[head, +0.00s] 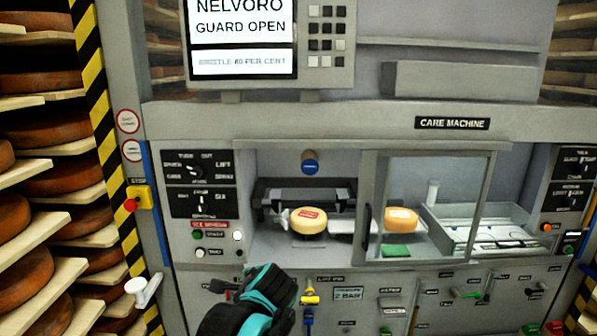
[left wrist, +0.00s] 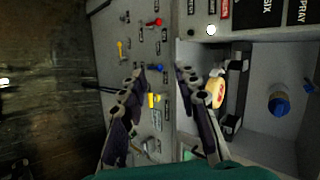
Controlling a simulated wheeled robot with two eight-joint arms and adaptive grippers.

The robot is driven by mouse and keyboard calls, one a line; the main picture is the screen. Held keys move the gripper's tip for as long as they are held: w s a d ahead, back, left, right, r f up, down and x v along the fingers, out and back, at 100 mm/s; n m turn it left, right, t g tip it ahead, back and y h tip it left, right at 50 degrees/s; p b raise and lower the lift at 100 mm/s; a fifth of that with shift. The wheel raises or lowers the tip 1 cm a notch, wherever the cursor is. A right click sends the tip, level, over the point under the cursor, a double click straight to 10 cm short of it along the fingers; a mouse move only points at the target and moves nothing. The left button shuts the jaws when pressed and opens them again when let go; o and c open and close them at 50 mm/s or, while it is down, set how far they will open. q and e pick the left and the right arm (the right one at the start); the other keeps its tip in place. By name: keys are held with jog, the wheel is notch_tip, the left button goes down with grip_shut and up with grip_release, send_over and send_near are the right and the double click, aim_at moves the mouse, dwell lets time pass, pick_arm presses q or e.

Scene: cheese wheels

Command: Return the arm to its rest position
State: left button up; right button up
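My left gripper, black and teal, shows in the head view (head: 262,287) in front of the care machine (head: 330,130), below its open bay. In the left wrist view its two fingers (left wrist: 160,72) stand apart with nothing between them. A yellow cheese wheel with a red label (head: 308,221) sits in the machine bay, beyond the gripper and apart from it. It also shows in the left wrist view (left wrist: 216,92) beside one finger. My right gripper is not in either view.
A second cheese (head: 401,217) lies behind the clear guard panel (head: 430,185). Levers and knobs, including a yellow one (head: 310,296), stick out of the front panel near my gripper. A white handle (head: 143,290) juts out at lower left. Cheese shelves (head: 45,215) stand at left.

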pick_arm(q)
jog(key=s+a+f+n+g+h, duration=0.1)
jog(key=s+a+f+n+h, duration=0.1)
jog(key=s+f+n, duration=0.5)
jog(key=s+a+f+n+g+h, duration=0.1)
jog(key=s+a+f+n, duration=0.3)
jog(key=s, duration=1.1)
notch_tip(320, 180, down, 3)
jog(key=n+h, duration=0.1)
jog(key=n, duration=0.2)
jog(key=shift+s+f, duration=0.15)
